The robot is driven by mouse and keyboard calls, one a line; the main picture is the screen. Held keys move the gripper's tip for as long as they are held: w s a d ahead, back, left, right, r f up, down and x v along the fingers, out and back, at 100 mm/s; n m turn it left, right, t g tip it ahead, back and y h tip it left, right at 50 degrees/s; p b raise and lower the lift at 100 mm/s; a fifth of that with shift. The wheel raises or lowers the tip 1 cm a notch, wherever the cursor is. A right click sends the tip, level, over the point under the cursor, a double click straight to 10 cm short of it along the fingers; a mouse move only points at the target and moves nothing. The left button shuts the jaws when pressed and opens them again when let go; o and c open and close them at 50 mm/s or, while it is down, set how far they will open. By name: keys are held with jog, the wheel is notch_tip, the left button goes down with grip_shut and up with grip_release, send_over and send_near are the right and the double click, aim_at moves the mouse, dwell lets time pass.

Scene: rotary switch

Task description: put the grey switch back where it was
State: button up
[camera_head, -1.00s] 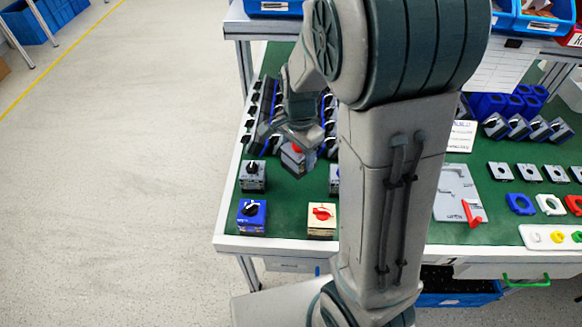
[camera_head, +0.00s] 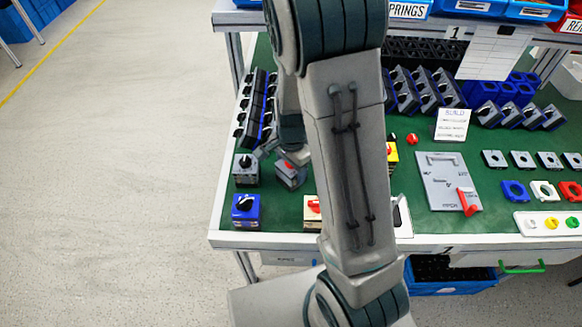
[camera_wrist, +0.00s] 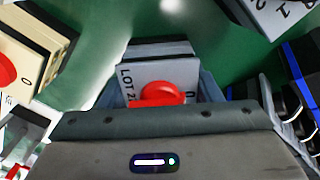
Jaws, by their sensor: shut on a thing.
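The grey switch (camera_head: 290,175) with a red knob is in my gripper, over the green bench top. In the wrist view the grey switch (camera_wrist: 158,72) shows its label plate and red knob between my two fingers. My gripper (camera_head: 286,157) is shut on it, and it also shows at the bottom of the wrist view (camera_wrist: 160,98). The switch is a little tilted in the head view. I cannot tell whether its base touches the bench. My arm hides the bench just to the right.
A grey switch with a black knob (camera_head: 245,170) stands close on the left. A blue switch (camera_head: 246,211) and a cream switch (camera_head: 313,212) stand nearer the front edge. Rows of dark switches (camera_head: 250,110) stand behind. Bare green bench lies between the blue and cream switches.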

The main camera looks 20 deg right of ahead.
jog(key=o, duration=1.2)
jog(key=shift+f, duration=0.1)
notch_tip(320, 180, up, 12)
jog(key=shift+r+p, duration=0.1)
jog(key=shift+p, duration=0.4)
jog(key=s+r+n+t, duration=0.3)
jog(key=s+r+n, duration=0.6)
jog(key=s+n, duration=0.3)
jog(key=shift+s+n, duration=0.3)
jog(key=shift+s, duration=0.75)
jog(key=shift+r, duration=0.1)
